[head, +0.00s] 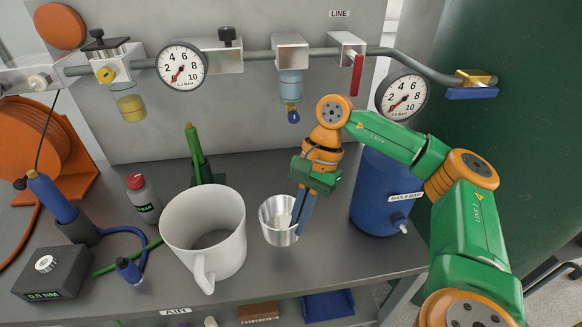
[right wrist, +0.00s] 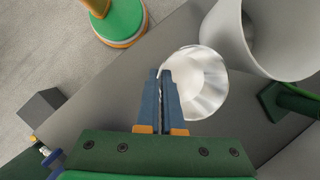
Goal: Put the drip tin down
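The drip tin (head: 274,235) is a small shiny metal cup, upright or nearly so, over the grey bench to the right of a large white mug. My right gripper (head: 302,222) reaches down to it from above, with its blue fingers at the right side of the tin. In the right wrist view the fingers (right wrist: 161,75) are close together at the rim of the tin (right wrist: 205,85), apparently with the wall between them. I cannot tell whether the tin's base touches the bench. My left gripper is not in view.
The white mug (head: 203,235) stands close left of the tin. A blue canister (head: 378,200) stands to the right. A green-bodied tool (head: 198,160) and a grey bottle (head: 143,200) stand behind. The bench (head: 330,262) is clear in front of the canister. Gauges and pipe fittings hang above.

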